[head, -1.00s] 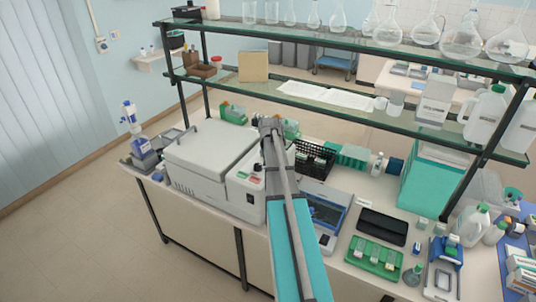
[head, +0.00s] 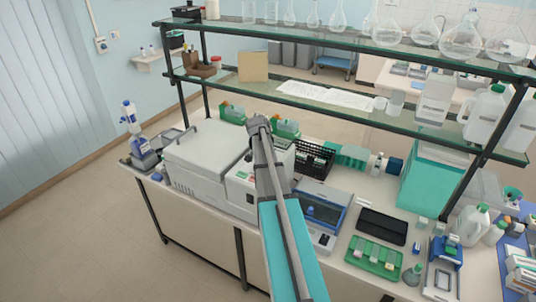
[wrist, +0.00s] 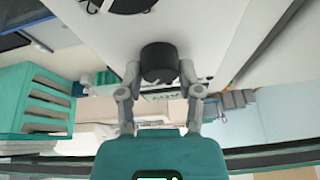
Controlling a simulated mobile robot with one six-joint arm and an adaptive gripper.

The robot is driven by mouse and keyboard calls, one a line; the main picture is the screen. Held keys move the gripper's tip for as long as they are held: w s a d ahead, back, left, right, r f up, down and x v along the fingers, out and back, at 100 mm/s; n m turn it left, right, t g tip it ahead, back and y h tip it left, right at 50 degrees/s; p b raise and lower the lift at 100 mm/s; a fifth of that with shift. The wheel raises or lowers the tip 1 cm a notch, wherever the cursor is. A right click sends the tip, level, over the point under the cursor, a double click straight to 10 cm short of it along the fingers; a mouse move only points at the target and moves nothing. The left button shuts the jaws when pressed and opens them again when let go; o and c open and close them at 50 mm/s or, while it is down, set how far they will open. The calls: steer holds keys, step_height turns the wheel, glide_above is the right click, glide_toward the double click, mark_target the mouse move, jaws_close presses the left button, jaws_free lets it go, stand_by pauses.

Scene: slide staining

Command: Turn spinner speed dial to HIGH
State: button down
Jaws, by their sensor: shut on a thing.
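The speed dial (wrist: 158,62) is a dark round knob on a white panel (wrist: 215,30) in the wrist view. My gripper (wrist: 160,72) has one finger on each side of the dial, shut on it. No pointer mark or speed label on the dial can be read. In the head view, the white lidded machine (head: 208,148), which looks like the spinner, stands on the left part of the bench. My arm crosses in front of its control panel (head: 240,190), and it hides the gripper and dial there.
A black basket (head: 314,160) and a blue-windowed device (head: 322,212) stand right of my arm. A glass shelf (head: 350,112) with bottles and papers spans above the bench. A green tray (head: 374,256) lies at the front right.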

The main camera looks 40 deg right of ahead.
steer(key=shift+a, duration=0.1)
steer(key=shift+c, duration=1.3)
jaws_free()
steer(key=shift+r, duration=0.1)
